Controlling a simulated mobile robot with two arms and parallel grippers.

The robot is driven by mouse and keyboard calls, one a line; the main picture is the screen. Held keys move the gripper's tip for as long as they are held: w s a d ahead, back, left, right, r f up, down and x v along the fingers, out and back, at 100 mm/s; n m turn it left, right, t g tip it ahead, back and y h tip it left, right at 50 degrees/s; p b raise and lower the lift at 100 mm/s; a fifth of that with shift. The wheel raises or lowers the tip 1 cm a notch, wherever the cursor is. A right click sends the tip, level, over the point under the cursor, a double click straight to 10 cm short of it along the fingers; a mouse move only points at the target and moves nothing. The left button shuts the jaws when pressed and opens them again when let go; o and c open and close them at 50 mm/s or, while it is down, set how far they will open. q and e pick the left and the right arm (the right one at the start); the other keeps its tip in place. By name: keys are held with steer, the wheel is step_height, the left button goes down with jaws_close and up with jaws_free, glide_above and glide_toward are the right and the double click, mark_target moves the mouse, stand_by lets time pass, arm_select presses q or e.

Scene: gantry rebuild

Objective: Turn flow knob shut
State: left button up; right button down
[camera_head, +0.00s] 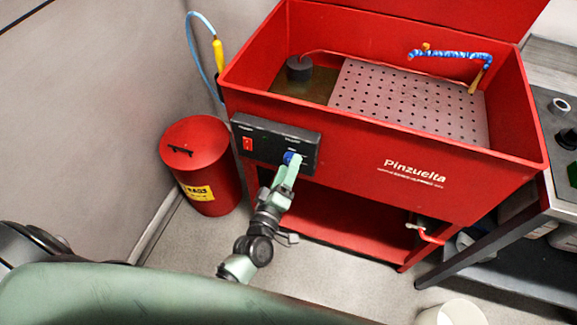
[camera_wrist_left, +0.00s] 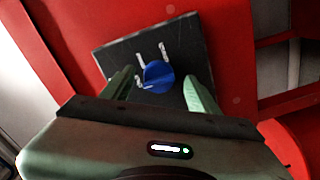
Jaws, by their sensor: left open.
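The blue flow knob (camera_wrist_left: 158,76) sits on a black control panel (camera_wrist_left: 170,48) with white markings around it. In the head view the knob (camera_head: 290,158) is at the right part of the panel (camera_head: 268,143), on the front of the red parts washer (camera_head: 365,165). My left gripper (camera_head: 289,168) is right at the knob. In the left wrist view its two green fingers (camera_wrist_left: 160,88) stand open on either side of the knob, with gaps to both sides. Whether the fingertips touch the panel cannot be told. My right gripper is not in view.
A red switch (camera_head: 247,144) is on the panel's left. A red lidded bin (camera_head: 201,165) stands left of the washer. A metal bench (camera_head: 560,140) is at the right. A white bucket (camera_head: 452,313) is on the floor at the lower right.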

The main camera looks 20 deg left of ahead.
arm_select(q)
steer(key=s, duration=0.7)
steer(key=shift+a, duration=0.1)
